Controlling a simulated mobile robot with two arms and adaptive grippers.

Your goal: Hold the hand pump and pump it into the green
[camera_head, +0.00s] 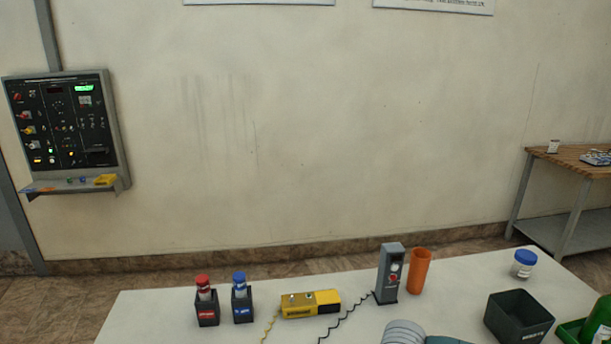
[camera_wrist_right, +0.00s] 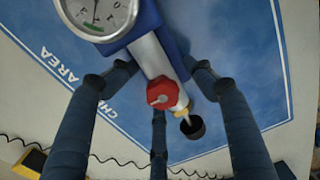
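In the right wrist view, the hand pump (camera_wrist_right: 150,55) has a blue body, a pale cylinder, a red knob (camera_wrist_right: 161,92), a brass-coloured fitting and a black end. Its round white gauge (camera_wrist_right: 97,12) is cut off by the top edge; I cannot read the needle against a green zone. The dark fingers of my right gripper (camera_wrist_right: 160,68) reach in from below. Two fingertips bend inward at the pump's sides and a third finger is below the red knob. Firm contact is not clear. My left gripper is not in view.
The pump is over a blue mat (camera_wrist_right: 240,60) with white lettering. On the white table (camera_head: 160,315) stand red-capped and blue-capped bottles in holders, a yellow device (camera_head: 310,303), a grey unit (camera_head: 390,272), an orange cup (camera_head: 419,271) and a dark green bin (camera_head: 518,318). Coiled cords cross the table.

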